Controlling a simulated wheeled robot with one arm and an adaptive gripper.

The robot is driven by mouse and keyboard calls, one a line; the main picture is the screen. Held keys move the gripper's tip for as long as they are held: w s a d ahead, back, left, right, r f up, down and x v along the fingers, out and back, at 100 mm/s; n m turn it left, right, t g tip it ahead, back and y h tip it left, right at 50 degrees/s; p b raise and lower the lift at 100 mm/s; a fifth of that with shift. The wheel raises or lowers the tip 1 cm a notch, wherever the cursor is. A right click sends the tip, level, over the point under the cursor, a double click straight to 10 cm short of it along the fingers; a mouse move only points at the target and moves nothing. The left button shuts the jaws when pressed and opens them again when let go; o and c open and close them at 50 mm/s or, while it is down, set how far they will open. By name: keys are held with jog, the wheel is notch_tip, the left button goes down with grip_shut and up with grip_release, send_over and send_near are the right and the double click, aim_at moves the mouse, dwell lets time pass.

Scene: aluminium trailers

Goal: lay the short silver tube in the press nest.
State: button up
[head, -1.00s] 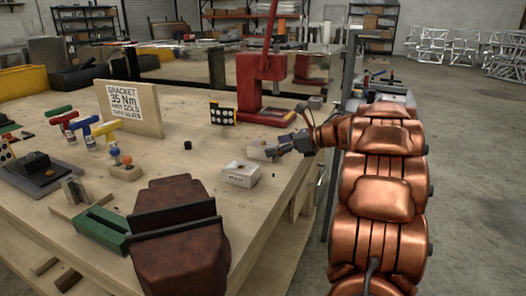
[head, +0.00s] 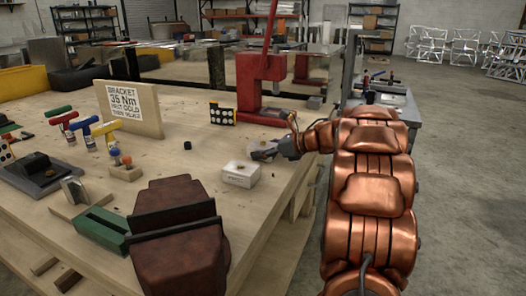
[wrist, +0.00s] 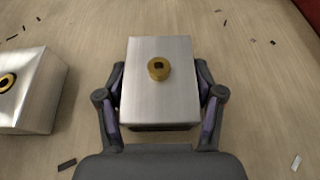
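In the wrist view a short silver block-like piece (wrist: 160,98), with a round brass piece (wrist: 158,68) on its upper face, stands between my two fingers. My gripper (wrist: 161,92) has one finger close along each side of it; I cannot tell whether they press on it. In the head view my gripper (head: 268,154) is low over the bench, and the piece is mostly hidden by it. The red press (head: 254,85) stands behind, its base partly hidden by my arm. I cannot make out the nest clearly.
A similar silver block (wrist: 28,92) stands left of my gripper; a pale box-like block (head: 240,175) is nearby in the head view. Small dark scraps lie around.

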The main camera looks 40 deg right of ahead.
aim_at(263, 142)
jog(key=c, duration=0.7)
